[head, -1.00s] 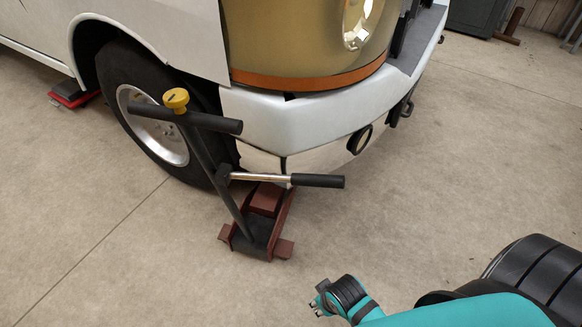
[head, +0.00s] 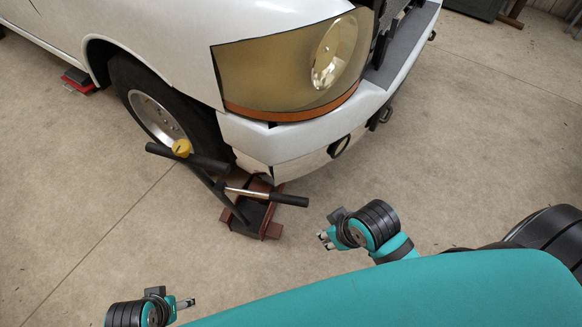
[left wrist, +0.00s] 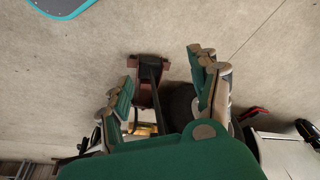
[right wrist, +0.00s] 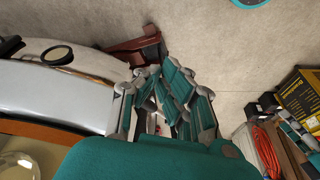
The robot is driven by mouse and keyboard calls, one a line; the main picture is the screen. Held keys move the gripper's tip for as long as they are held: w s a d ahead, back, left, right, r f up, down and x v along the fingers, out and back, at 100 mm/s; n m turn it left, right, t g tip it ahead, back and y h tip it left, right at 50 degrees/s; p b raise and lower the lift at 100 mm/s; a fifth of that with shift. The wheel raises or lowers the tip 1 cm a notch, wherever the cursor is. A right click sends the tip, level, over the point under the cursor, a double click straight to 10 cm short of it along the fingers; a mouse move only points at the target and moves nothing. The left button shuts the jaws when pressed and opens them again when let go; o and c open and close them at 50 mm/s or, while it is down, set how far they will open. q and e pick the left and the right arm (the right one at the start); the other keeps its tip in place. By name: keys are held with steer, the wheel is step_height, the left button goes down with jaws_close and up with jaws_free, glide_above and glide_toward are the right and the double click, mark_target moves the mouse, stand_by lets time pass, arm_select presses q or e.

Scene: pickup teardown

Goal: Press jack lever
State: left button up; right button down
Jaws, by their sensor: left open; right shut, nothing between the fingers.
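The red floor jack (head: 243,222) stands on the floor under the front bumper corner. The jack lever (head: 270,195), a chrome bar with a black grip, sticks out to the right. My left gripper (head: 190,303) is low at the left, apart from the jack. In the left wrist view its fingers (left wrist: 163,85) are open, with the jack base (left wrist: 148,64) beyond. My right gripper (head: 327,238) is right of the lever grip, not touching it. It looks shut and empty in the right wrist view (right wrist: 158,75).
The white pickup (head: 190,40) with its headlight (head: 300,70) and front wheel (head: 165,110) fills the top left. A red item (head: 78,80) lies behind the wheel. Yellow boxes (right wrist: 300,95) and an orange coil (right wrist: 268,150) show in the right wrist view.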

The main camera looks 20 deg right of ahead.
arm_select(q)
steer(key=s+f+g+p, duration=0.15)
steer(key=s+f, duration=0.25)
steer(key=f, duration=1.2)
steer(key=s+a+f, duration=0.3)
steer(key=s+f, duration=1)
steer(key=s, duration=0.2)
steer(key=shift+s+a+f+g+p, duration=0.15)
steer(key=shift+s+f+g+p, duration=0.15)
steer(key=shift+s+f+g, duration=0.05)
arm_select(e)
steer(key=w+r+n+y, duration=0.2)
steer(key=w+r+n, duration=0.1)
steer(key=w, duration=0.5)
steer(key=w+r+n+g+y, duration=0.1)
steer(key=w+r+n+y, duration=0.1)
steer(key=w+r, duration=0.4)
steer(key=w+n, duration=0.1)
steer(key=w, duration=0.1)
steer(key=shift+w+d+r+y, duration=0.2)
steer(key=shift+w+y, duration=0.1)
steer(key=shift+y, duration=0.1)
steer(key=shift+a+f, duration=0.1)
steer(key=shift+a, duration=0.05)
